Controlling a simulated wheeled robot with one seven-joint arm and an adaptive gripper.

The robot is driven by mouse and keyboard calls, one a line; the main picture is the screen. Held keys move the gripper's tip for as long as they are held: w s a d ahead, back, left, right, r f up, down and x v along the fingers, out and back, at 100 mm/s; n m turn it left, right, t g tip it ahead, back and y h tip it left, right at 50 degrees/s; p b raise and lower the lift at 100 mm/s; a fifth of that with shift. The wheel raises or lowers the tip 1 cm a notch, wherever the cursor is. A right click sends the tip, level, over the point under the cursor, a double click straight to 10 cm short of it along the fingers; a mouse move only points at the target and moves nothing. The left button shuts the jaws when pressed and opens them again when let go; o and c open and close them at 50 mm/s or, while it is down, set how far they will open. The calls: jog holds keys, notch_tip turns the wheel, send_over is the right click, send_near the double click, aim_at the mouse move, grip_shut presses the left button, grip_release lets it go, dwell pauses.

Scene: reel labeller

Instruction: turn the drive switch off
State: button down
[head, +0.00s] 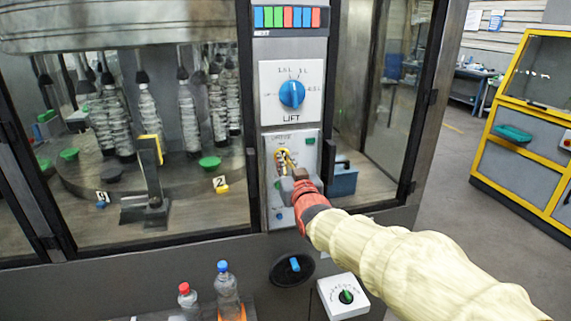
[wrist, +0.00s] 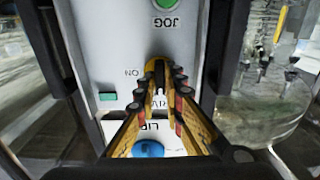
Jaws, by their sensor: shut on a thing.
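The drive switch (head: 284,158) is a small yellow-and-dark handle on the light grey panel (head: 309,168) below the LIFT dial; my gripper partly hides it in the head view. In the wrist view, where the lettering is upside down, the drive switch (wrist: 155,64) shows between and just beyond my fingertips, with ON printed to its left. My gripper (head: 288,172) reaches the panel from the lower right, and its fingers (wrist: 164,82) are shut on the switch. The exact angle of the handle is hard to tell.
The blue LIFT dial (head: 292,94) sits just above. A green button (wrist: 167,4) marked JOG is near. A blue handle (head: 294,265), a white box with a green knob (head: 346,296) and two bottles (head: 228,289) are below. Glass doors flank the panel.

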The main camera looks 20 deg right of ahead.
jog(key=shift+f, duration=0.1)
jog(key=c, duration=2)
grip_release()
jog(key=shift+o, duration=0.5)
jog(key=s, duration=1.2)
